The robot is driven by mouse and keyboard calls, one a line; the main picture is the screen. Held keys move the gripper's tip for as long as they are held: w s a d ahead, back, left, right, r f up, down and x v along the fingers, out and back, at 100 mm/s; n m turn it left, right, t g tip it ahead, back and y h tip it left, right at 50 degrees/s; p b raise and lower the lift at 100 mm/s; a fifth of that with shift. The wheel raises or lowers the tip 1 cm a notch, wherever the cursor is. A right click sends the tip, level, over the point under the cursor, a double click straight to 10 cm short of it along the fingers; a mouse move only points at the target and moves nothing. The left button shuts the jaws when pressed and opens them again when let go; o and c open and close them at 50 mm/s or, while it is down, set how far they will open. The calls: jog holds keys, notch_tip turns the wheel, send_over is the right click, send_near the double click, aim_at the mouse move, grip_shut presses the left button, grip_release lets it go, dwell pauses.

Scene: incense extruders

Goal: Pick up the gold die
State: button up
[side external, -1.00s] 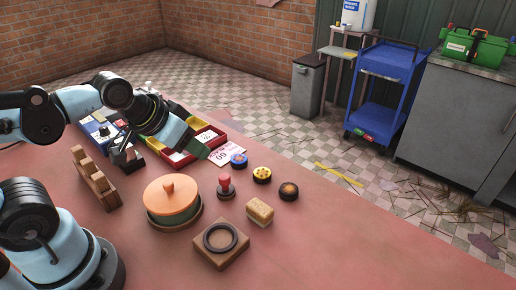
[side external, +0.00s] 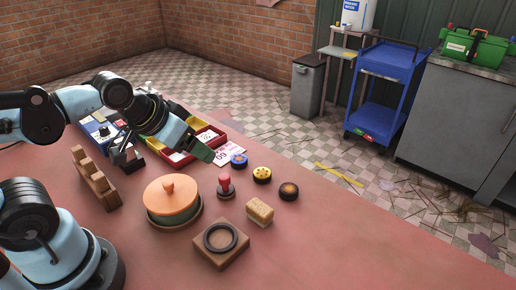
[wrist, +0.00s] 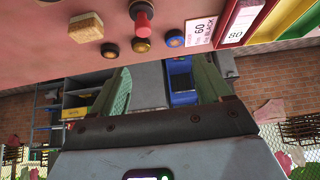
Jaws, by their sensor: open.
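The gold die (side external: 262,175) is a small yellow-gold disc with dark holes on the red table. It sits between a blue die (side external: 239,160) and a dark die with a brownish centre (side external: 289,190). In the wrist view the gold die (wrist: 141,45) is beyond the fingertips, between the blue die (wrist: 174,39) and the dark die (wrist: 109,51). My gripper (side external: 203,152) is above the table, left of the dies, apart from them. In the wrist view its greenish fingers (wrist: 168,85) are spread with nothing held between them.
A red stamp-like piece (side external: 225,186), a tan block (side external: 260,212), a lidded pot (side external: 172,199) and a wooden block with a dark ring (side external: 220,244) stand nearby. Red and yellow trays (side external: 186,157) and a pink-white card (side external: 229,152) lie behind. The table's front right is clear.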

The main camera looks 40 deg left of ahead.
jog(key=shift+w, duration=0.15)
jog(key=m+g+h, duration=0.3)
jog(key=m+g, duration=0.1)
jog(key=m, duration=0.4)
send_near(262, 173)
jog(key=x, duration=0.2)
jog(key=shift+a+f, duration=0.15)
jog(key=shift+f, duration=0.25)
jog(key=shift+d+x, duration=0.2)
jog(key=shift+x, duration=2.8)
jog(key=shift+r, duration=0.1)
jog(key=c, duration=1.3)
